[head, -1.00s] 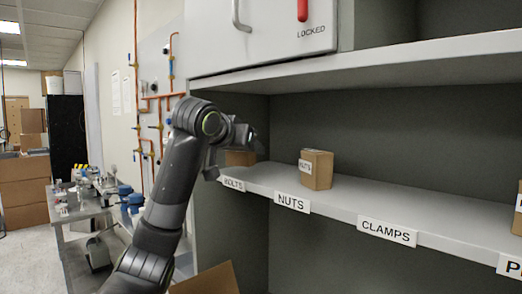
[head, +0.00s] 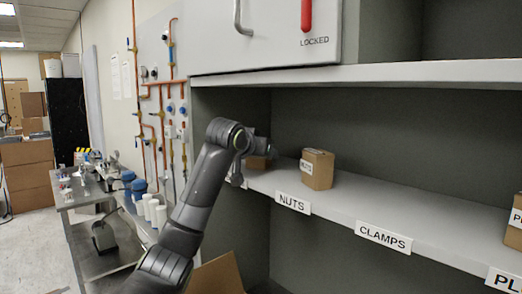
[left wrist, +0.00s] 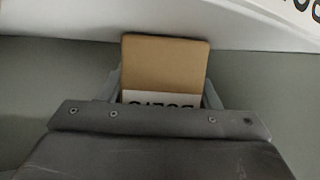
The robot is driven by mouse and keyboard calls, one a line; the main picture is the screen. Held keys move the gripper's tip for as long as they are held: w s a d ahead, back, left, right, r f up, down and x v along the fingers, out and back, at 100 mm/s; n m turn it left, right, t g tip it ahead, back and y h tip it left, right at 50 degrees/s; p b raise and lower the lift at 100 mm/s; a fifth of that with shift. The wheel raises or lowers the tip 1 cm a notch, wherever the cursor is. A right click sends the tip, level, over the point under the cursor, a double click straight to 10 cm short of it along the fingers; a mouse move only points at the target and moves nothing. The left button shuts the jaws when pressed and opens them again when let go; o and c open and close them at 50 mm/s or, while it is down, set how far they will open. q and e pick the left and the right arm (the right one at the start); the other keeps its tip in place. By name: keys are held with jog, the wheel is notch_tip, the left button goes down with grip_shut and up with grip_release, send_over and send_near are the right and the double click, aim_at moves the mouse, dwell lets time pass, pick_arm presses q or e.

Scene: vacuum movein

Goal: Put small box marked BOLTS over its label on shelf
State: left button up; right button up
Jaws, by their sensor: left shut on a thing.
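The small brown box marked BOLTS (left wrist: 165,65) is between the fingers of my left gripper (left wrist: 165,88), which is shut on it. Its white label is partly covered by the gripper body in the left wrist view. In the head view the box (head: 259,162) shows only in part behind my left gripper (head: 246,166), at the left end of the shelf (head: 350,205). I cannot tell whether it touches the shelf. The BOLTS shelf label is hidden in the head view; part of a shelf label (left wrist: 300,5) shows in the left wrist view. My right gripper is not in view.
A NUTS box (head: 317,170) stands on the shelf to the right, behind the NUTS label (head: 293,203). The CLAMPS label (head: 384,237) is further right, with free shelf behind it. A locked cabinet (head: 265,38) hangs above. An open cardboard flap (head: 217,274) is below.

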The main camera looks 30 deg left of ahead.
pick_arm(q)
jog(key=shift+d, duration=0.15)
jog(key=o, duration=1.1)
jog(key=shift+f, duration=0.15)
jog(key=shift+r, duration=0.25)
jog(key=shift+s, duration=0.3)
jog(key=b+v, duration=0.4)
jog(key=v, duration=0.7)
jog(key=shift+s, duration=0.2)
